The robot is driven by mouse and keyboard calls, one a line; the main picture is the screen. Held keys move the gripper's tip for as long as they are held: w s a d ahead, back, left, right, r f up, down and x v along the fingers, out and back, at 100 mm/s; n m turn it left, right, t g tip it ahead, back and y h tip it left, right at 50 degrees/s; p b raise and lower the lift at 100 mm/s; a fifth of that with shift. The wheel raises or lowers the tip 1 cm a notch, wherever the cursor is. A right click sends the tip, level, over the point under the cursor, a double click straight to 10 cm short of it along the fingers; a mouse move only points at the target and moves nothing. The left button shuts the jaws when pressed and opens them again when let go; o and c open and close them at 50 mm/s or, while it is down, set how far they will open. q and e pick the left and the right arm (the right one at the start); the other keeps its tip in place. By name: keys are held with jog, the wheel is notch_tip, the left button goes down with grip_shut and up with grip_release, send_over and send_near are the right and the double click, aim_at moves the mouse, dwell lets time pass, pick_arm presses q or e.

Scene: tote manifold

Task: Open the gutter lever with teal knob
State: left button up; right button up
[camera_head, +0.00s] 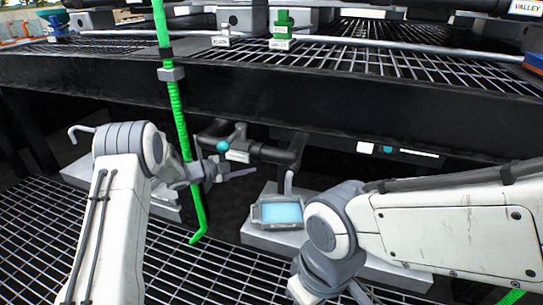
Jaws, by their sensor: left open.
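The teal knob (223,146) sits at the left end of a small grey valve body on a black pipe (270,153), below the front beam of the rack. My left gripper (228,173) is just below and in front of the knob, open, with a pale finger reaching right under the valve body. I cannot tell whether it touches the knob or lever. The lever's arm is partly hidden by the gripper and pipe. My right arm comes in from the right, and its end (325,285) is cut off at the bottom edge, so its fingers do not show clearly.
A green pole (181,125) with a bent lower end stands close beside my left gripper. A device with a pale blue screen (281,212) sits right of it. A green-handled valve (282,25) and a blue one (54,28) are on the grated shelf above. Grating covers the floor.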

pick_arm(q)
jog(key=b+x, duration=0.2)
jog(key=x, duration=0.2)
jog(key=b+x, duration=0.3)
jog(key=x, duration=0.2)
jog(key=shift+f, duration=0.25)
jog(key=shift+w+d+r+b, duration=0.1)
jog(key=shift+w+d+b, duration=0.35)
jog(key=shift+d, duration=0.1)
jog(key=shift+s, duration=0.1)
grip_shut()
jog(key=shift+a, duration=0.1)
dwell(0.4)
